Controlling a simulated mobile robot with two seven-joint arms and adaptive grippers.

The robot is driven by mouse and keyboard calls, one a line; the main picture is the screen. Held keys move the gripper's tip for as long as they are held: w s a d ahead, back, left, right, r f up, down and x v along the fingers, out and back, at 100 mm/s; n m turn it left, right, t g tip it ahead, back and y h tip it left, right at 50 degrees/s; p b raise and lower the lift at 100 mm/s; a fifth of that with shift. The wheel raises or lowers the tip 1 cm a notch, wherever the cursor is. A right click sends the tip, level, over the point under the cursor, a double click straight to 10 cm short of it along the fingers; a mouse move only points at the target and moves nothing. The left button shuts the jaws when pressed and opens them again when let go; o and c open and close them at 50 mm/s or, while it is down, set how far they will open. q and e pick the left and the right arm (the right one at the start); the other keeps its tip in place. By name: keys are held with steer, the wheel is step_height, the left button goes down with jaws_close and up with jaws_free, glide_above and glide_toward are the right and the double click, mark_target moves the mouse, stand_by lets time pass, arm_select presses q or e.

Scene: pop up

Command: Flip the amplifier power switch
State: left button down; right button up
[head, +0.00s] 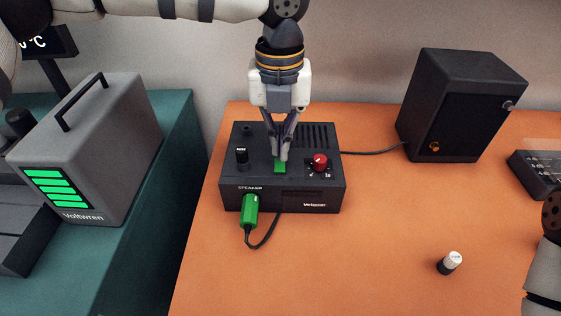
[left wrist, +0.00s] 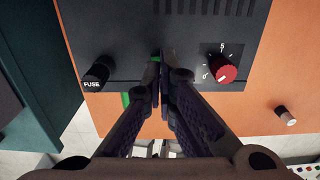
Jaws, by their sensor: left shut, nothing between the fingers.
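The amplifier (head: 235,187) is a black box on the orange table, with vent slots at the back of its top. A green power switch (head: 280,167) sits in the middle of its top. My left gripper (head: 283,155) points straight down with its fingertips shut and empty, right at the switch. In the left wrist view the shut fingertips (left wrist: 162,62) cover most of the switch, and only a bit of green shows. I cannot tell whether the tips touch it or which way it is tipped. My right gripper is not in view.
A red dial (head: 320,161) stands right of the switch, a black fuse knob (head: 242,157) left. A green plug (head: 250,209) with a cable is in the front.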

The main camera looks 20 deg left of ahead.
arm_select(q)
steer(key=shift+f, duration=1.2)
stand_by(0.8)
step_height(320, 180, up, 5)
steer(key=shift+r+p, duration=0.2)
steer(key=shift+p, duration=1)
steer(key=shift+r+p, duration=0.3)
steer(key=shift+r, duration=0.6)
steer(key=shift+f, duration=0.1)
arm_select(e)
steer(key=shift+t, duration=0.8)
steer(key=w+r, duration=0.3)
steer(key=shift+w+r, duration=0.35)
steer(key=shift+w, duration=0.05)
